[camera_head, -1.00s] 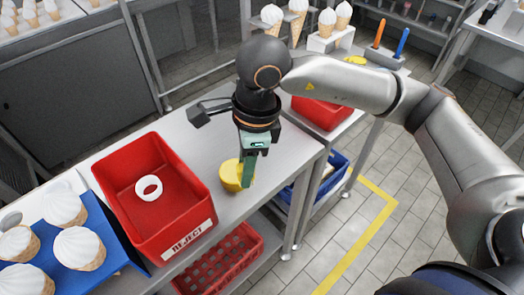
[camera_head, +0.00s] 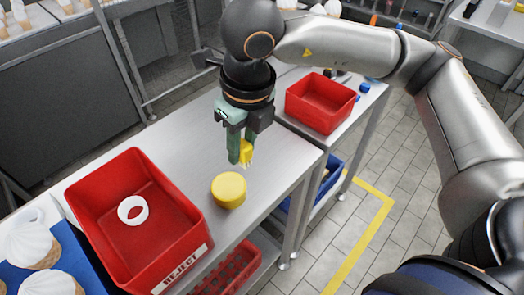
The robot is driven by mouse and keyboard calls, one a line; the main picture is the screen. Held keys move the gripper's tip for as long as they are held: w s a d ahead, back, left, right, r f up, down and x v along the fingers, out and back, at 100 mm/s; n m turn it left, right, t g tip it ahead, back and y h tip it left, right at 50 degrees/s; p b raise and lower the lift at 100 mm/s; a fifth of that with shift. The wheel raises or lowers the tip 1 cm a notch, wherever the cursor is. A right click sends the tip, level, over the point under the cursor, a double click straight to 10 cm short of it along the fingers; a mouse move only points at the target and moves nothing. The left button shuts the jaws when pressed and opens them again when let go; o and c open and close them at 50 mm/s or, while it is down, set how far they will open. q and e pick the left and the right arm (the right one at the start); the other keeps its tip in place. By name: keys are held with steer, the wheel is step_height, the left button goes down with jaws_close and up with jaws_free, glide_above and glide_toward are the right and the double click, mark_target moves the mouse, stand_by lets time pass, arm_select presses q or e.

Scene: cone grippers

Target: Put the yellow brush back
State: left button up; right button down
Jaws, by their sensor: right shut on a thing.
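My right gripper (camera_head: 243,150) points down above the steel bench and is shut on the yellow brush (camera_head: 246,151). Only a small yellow part with pale tips shows between and beside the green fingers; the rest is hidden by them. My left gripper is not in view.
A red REJECT bin (camera_head: 195,250) holding a white ring (camera_head: 133,210) stands left on the bench (camera_head: 262,190). Another red bin (camera_head: 320,117) is behind right. Ice cream cones (camera_head: 35,247) sit on a blue tray at lower left. A blue crate (camera_head: 325,178) is below.

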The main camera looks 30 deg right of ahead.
steer(key=w+d+f, duration=0.1)
steer(key=d+f, duration=0.1)
steer(key=w+d+f, duration=0.4)
steer(key=f, duration=0.1)
steer(key=shift+d+p, duration=0.2)
steer(key=shift+p, duration=0.1)
steer(key=f, duration=0.3)
steer(key=shift+w+d+f+p, duration=0.1)
steer(key=shift+d+f+p, duration=0.1)
steer(key=shift+p, duration=0.1)
steer(key=shift+f, duration=0.1)
steer(key=shift+f, duration=0.1)
steer(key=shift+f+b, duration=0.2)
steer(key=shift+b, duration=0.15)
steer(key=c, duration=0.6)
jaws_free()
steer(key=shift+r, duration=0.1)
